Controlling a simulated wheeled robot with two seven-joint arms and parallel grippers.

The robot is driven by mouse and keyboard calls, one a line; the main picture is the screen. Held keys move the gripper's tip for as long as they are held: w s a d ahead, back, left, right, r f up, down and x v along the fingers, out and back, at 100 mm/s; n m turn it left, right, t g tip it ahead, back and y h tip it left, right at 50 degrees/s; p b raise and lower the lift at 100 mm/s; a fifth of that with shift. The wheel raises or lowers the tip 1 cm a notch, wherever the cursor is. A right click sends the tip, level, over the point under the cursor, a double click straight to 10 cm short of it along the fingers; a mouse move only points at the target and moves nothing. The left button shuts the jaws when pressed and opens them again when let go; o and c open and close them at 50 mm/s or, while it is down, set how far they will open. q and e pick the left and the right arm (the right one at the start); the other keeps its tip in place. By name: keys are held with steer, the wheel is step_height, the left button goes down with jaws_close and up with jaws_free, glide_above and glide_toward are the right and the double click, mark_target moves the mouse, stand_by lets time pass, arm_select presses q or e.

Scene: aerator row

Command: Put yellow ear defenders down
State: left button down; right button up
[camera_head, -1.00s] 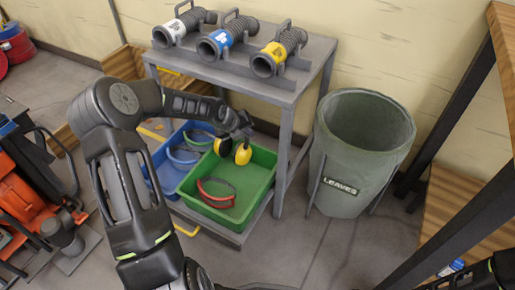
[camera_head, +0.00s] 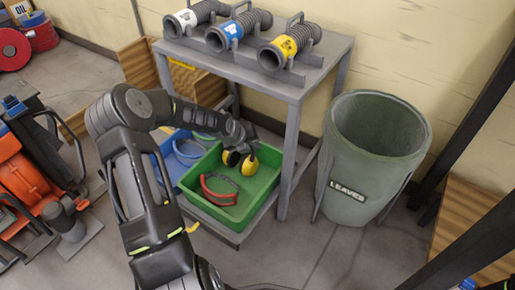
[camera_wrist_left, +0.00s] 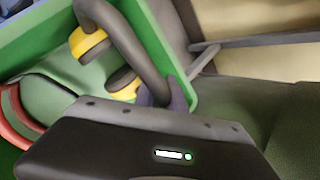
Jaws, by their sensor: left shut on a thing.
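My left gripper (camera_head: 240,148) is shut on the dark headband of the yellow ear defenders (camera_head: 249,165), over the back part of the green tray (camera_head: 262,196). In the left wrist view the yellow ear defenders (camera_wrist_left: 90,46) hang with both yellow cups inside the tray wall (camera_wrist_left: 170,38), and the fingertips (camera_wrist_left: 165,96) are at the headband. I cannot tell whether the cups touch the tray floor. A red curved item (camera_head: 218,190) lies in the front of the green tray. My right gripper is not in view.
A blue tray (camera_head: 161,172) with curved items stands left of the green one, both on the low shelf of a grey table (camera_head: 318,65). Several ribbed hoses (camera_head: 290,45) lie on the table top. A green bin (camera_head: 370,150) labelled LEAVES stands to the right.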

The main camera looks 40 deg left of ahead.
arm_select(q)
steer(key=shift+r, duration=0.1)
steer(key=c, duration=1.4)
jaws_free()
